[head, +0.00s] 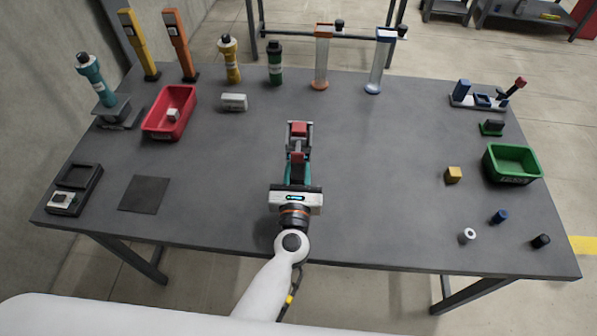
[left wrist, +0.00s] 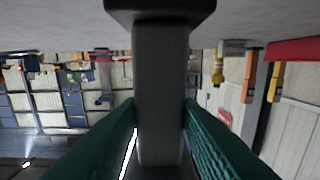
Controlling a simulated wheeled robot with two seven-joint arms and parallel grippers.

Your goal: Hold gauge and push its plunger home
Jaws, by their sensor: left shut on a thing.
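The gauge (head: 299,131) is at the middle of the table, with a grey body and red parts. My left gripper (head: 298,162) has teal fingers and is shut on it. In the left wrist view the held gauge shows as a dark grey upright post (left wrist: 160,85) between the green fingers, with a wider black piece at the picture's top. That view is upside down. I cannot tell which part is the plunger or how far in it is. My right gripper is not in view.
The grey table (head: 370,210) is clear around the gauge. A red bin (head: 157,128) stands left, a green bin (head: 512,178) right. Bottles and posts line the back. A yellow block (head: 453,175) and small cylinders lie at the right front. A dark mat (head: 145,194) is left.

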